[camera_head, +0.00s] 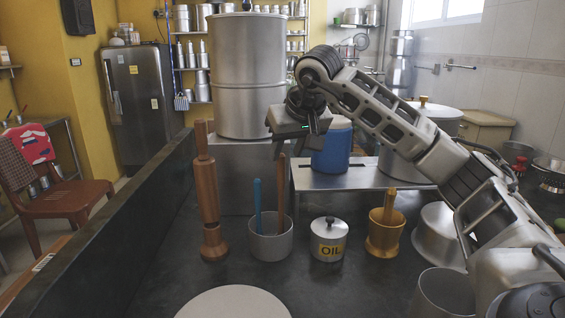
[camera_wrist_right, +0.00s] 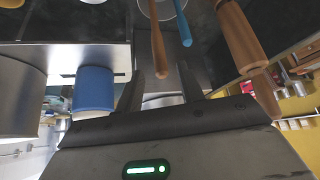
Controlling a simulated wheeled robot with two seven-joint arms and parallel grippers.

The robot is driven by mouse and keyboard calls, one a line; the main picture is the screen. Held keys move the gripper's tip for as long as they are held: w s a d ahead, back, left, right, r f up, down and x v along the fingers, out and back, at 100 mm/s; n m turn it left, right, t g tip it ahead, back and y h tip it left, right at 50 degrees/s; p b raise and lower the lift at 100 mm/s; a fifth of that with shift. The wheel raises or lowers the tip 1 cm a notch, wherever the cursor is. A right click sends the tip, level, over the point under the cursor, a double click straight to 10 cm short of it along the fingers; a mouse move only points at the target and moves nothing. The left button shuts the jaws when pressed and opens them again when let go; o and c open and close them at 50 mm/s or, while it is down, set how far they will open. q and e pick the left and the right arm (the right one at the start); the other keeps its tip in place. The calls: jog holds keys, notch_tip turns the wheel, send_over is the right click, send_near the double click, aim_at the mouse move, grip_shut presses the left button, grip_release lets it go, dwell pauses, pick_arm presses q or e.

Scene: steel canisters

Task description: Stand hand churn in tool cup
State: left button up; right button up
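The tool cup (camera_head: 271,244) is a grey metal cup on the dark counter. A blue handle (camera_head: 258,203) and a slim wooden handle (camera_head: 281,188) stand in it, leaning; their lower ends are hidden. The wooden handle may be the hand churn's; I cannot tell. A tall turned wooden piece (camera_head: 208,195) with a flared base stands upright left of the cup. My right gripper (camera_head: 290,153) is above the cup, pointing down. In the right wrist view its fingers (camera_wrist_right: 163,72) are open, with the wooden handle's top (camera_wrist_right: 158,65) between them, apparently untouched. My left gripper is not in view.
A lidded OIL pot (camera_head: 328,242) and a brass mortar (camera_head: 384,236) with a pestle stand right of the cup. A blue container (camera_head: 333,152) and a large steel canister (camera_head: 248,75) stand behind. A pale round disc (camera_head: 234,303) lies in front.

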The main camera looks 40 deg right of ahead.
jog(key=v, duration=0.4)
jog(key=shift+s, duration=0.1)
